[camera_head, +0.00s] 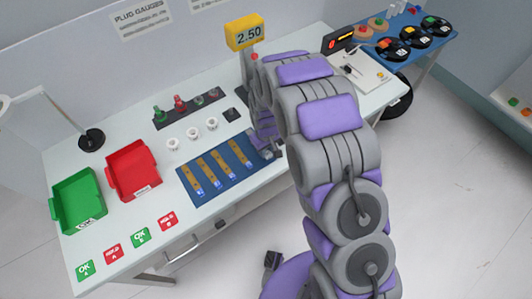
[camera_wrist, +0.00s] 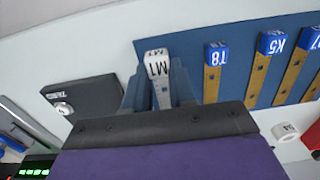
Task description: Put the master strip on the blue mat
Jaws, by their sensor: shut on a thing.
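My gripper (camera_head: 262,147) is at the right end of the blue mat (camera_head: 247,151) on the bench. In the wrist view my gripper (camera_wrist: 160,88) is shut on the master strip (camera_wrist: 157,66), which has a white end block marked MT. The strip is over or on the mat's end; I cannot tell whether it touches. It is largely hidden by the fingers there and by my gripper in the head view. Several brass strips with blue end blocks (camera_head: 217,168) lie in a row on the mat, including one marked T8 (camera_wrist: 214,75) beside the master strip.
A dark ZERO block (camera_wrist: 85,108) is near my gripper. Behind the mat stand small white cups (camera_head: 192,133) and a rack of plug gauges (camera_head: 187,106). A red tray (camera_head: 147,188) and a green tray (camera_head: 60,186) are at left. A yellow display (camera_head: 246,33) reads 2.50.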

